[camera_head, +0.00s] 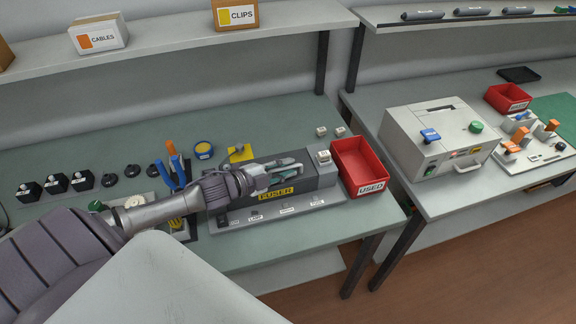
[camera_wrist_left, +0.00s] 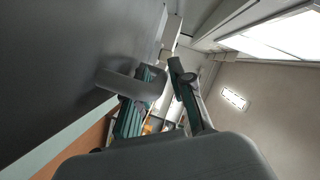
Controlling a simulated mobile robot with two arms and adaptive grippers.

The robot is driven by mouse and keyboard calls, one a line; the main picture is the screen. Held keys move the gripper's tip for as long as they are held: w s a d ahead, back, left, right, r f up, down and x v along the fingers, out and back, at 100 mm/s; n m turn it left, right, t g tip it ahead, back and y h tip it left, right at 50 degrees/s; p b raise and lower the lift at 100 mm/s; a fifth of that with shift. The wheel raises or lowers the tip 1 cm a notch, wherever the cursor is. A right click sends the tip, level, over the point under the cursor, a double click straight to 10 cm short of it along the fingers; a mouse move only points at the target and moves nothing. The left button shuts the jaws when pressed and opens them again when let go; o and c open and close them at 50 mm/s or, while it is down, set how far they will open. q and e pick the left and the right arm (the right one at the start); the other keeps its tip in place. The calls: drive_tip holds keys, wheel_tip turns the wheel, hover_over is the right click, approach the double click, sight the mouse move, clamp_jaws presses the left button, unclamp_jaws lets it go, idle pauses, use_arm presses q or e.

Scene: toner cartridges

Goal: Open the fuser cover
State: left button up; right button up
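The fuser unit (camera_head: 318,180) is a long grey box with a yellow FUSER label on its front, on the green-grey left bench. Its top looks closed, though my gripper hides part of it. My left gripper (camera_head: 292,168) lies over the top and front edge of the unit, just above the label. The left wrist view shows its green-and-grey fingers (camera_wrist_left: 165,98) apart, with a gap between them. A grey rounded bar (camera_wrist_left: 122,84) crosses one finger there; I cannot tell whether it is part of the unit. Contact with the cover is unclear. My right gripper is not in view.
A red USED bin (camera_head: 358,160) stands just right of the unit. Blue- and orange-handled tools (camera_head: 175,160) and several black knobbed parts (camera_head: 55,183) are on the left. A white machine (camera_head: 437,140) stands on the right bench. A shelf (camera_head: 180,45) runs above.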

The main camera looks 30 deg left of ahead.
use_arm(q)
drive_tip(key=shift+w+d+f, duration=0.1)
drive_tip(key=shift+w+d, duration=0.1)
drive_tip(key=shift+w, duration=0.15)
clamp_jaws()
drive_tip(key=shift+a, duration=0.1)
